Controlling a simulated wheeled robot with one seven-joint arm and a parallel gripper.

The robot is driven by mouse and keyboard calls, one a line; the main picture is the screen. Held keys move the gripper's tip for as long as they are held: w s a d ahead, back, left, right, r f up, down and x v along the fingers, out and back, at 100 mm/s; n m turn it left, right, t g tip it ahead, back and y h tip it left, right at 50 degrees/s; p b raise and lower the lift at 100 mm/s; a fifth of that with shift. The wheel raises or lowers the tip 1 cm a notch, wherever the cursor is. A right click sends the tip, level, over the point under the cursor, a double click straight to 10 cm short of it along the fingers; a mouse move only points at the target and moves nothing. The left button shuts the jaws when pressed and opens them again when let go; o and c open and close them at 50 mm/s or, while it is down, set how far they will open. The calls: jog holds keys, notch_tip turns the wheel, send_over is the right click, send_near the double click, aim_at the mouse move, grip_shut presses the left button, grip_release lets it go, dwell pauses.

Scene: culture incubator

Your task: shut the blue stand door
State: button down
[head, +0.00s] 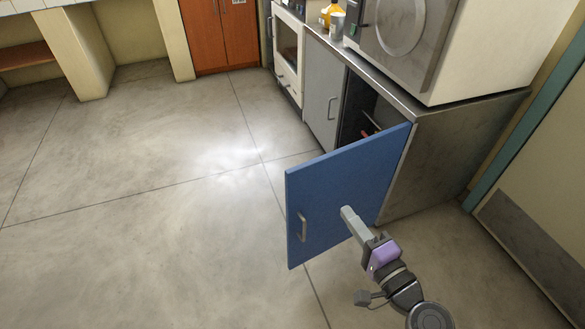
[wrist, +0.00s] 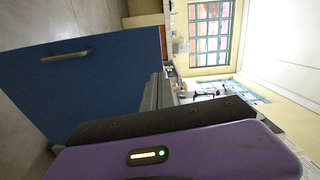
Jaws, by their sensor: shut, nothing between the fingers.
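The blue stand door (head: 335,185) stands wide open, swung out from the metal stand (head: 440,150) on its right-hand edge. Its grey bar handle (head: 303,227) is near the free edge. The door also fills the left of the wrist view (wrist: 95,85), with the handle (wrist: 66,56) at upper left. My gripper (head: 348,213) is shut and empty. It appears in front of the outer face of the door, right of the handle; I cannot tell whether it touches.
A white incubator (head: 460,40) sits on top of the stand. A grey closed door (head: 322,95) is beside the dark opening. A yellow-capped bottle (head: 332,12) and a white container (head: 337,27) stand on the top. The floor (head: 150,220) to the left is clear.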

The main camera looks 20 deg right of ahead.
jog(key=y+p, duration=0.1)
send_near(302, 171)
jog(key=shift+m, duration=0.3)
jog(key=w, duration=0.6)
jog(key=shift+w+a, duration=0.4)
jog(key=shift+w+r, duration=0.1)
jog(key=shift+w, duration=0.1)
